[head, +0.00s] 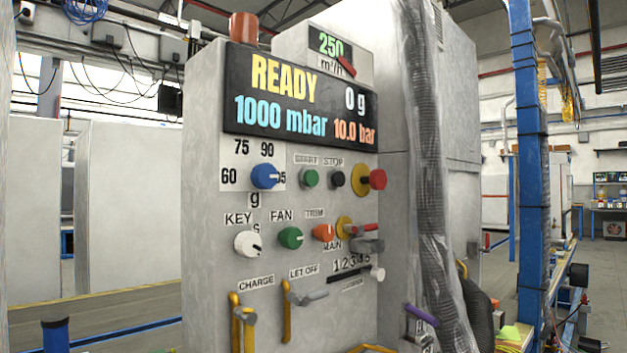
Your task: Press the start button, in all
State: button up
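The start button (310,178) is a green round button on the front panel of the grey charging station (205,200), under the label START. The black stop button (338,179) is just to its right, under STOP. A red emergency knob (377,179) on a yellow base is further right. The display (300,97) above reads READY, 0 g, 1000 mbar and 10.0 bar. A smaller display (330,44) on top reads 250. My gripper is not in view.
Blue (265,176), white (247,244), green (290,238) and orange (323,232) knobs surround the buttons. Yellow levers marked CHARGE (235,301) and LET OFF (286,308) are below. A ribbed hose (430,150) hangs at the right. A blue post (530,180) stands further right.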

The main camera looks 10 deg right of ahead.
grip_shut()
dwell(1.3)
